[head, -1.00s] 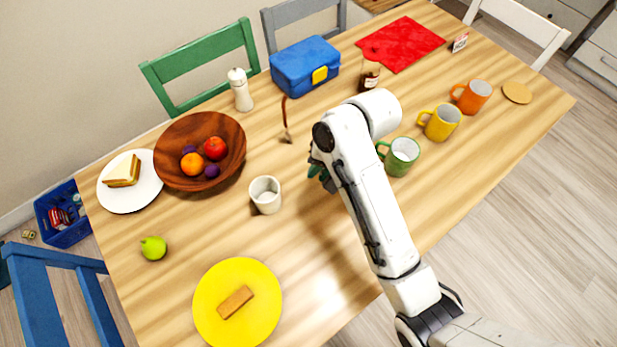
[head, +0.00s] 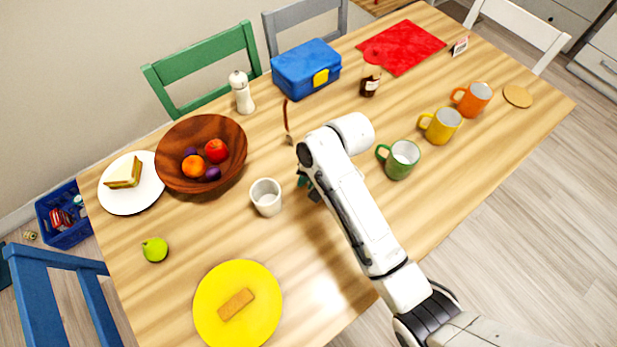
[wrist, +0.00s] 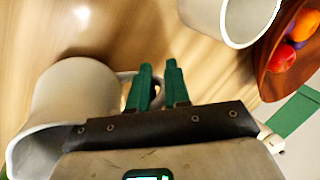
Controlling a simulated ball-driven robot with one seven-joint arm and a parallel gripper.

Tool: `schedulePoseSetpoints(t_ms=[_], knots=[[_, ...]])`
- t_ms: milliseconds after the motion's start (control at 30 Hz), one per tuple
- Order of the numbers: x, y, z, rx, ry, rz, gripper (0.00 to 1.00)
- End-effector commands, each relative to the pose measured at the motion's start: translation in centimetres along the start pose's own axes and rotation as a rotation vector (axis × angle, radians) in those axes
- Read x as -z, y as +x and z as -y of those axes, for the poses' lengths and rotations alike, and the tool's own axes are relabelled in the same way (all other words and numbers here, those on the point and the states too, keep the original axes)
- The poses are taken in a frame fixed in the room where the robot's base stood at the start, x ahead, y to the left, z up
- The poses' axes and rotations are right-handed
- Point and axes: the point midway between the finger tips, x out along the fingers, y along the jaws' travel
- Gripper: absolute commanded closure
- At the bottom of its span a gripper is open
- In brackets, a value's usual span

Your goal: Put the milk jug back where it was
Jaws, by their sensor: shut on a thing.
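My gripper (wrist: 159,72) has green fingers and is shut on the handle of a white jug (wrist: 72,98), which fills the left of the wrist view. I take this to be the milk jug; in the head view my arm hides it. A second white vessel (head: 265,198) stands upright on the table just left of my gripper (head: 307,186). It also shows at the top of the wrist view (wrist: 224,18), apart from my fingers. Whether the held jug touches the table is unclear.
The wooden fruit bowl (head: 228,170) is behind and left of the white vessel. A green mug (head: 398,161), a yellow mug (head: 440,127) and an orange mug (head: 472,99) stand to the right. A yellow plate (head: 262,320) lies in front. The table (head: 190,235) between plate and bowl is bare.

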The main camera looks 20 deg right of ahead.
Motion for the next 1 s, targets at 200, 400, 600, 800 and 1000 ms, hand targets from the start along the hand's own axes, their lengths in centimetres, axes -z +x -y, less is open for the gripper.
schedulePoseSetpoints(t_ms=[200, 400, 600, 800, 1000], knots=[[0.0, 0.2, -0.1, 0.000, 0.000, 0.001, 0.71], [-0.1, 0.3, -0.2, -0.002, 0.002, 0.003, 0.57], [-0.1, 0.4, -0.4, -0.004, 0.004, 0.006, 0.57], [-0.1, -0.2, -0.3, -0.003, 0.005, 0.005, 0.57], [0.0, -3.7, -0.1, 0.001, 0.003, 0.000, 0.57]])
